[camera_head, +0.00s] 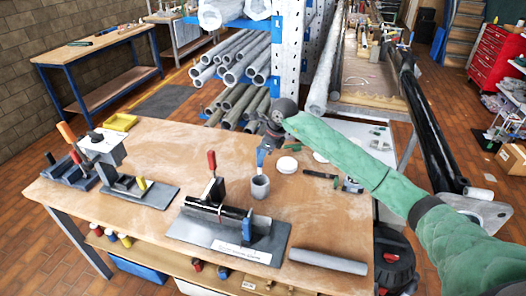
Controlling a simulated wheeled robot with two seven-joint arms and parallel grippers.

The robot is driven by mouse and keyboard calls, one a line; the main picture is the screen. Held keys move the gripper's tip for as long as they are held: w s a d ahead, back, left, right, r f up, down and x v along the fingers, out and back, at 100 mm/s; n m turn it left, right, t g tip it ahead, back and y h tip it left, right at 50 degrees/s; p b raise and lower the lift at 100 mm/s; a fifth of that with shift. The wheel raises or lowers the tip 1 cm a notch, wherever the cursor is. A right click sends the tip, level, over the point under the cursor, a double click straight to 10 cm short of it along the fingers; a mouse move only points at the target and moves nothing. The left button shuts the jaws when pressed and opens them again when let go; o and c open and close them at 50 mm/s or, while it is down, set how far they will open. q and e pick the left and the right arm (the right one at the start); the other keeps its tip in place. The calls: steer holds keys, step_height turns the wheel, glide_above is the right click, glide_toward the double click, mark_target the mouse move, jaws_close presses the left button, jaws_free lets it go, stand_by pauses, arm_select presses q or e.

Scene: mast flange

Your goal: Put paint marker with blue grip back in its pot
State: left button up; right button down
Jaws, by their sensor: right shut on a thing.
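The paint marker with the blue grip (261,157) stands roughly upright over the grey pot (260,188) on the wooden workbench (150,150). My right gripper (267,141), at the end of the green-sleeved arm from the right, is shut on the marker's upper part and partly hides it. The marker's lower end is at the pot's mouth. I cannot tell whether it is inside the rim or just above it. My left gripper is not in view.
A red-handled clamp on a grey plate (186,229) stands left of the pot. White round lids (287,165) and a dark tool (320,174) lie to its right. A grey tube (328,262) lies near the front edge. A pipe rack stands behind the bench.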

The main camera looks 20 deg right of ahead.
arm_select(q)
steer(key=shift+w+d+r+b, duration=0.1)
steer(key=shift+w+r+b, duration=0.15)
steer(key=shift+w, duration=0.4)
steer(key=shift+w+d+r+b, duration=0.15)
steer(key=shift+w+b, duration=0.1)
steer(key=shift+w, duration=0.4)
arm_select(e)
steer(key=shift+f, duration=2.8)
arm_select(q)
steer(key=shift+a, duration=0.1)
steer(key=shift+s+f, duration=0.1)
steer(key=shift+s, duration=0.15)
arm_select(e)
steer(key=c, duration=1.2)
jaws_free()
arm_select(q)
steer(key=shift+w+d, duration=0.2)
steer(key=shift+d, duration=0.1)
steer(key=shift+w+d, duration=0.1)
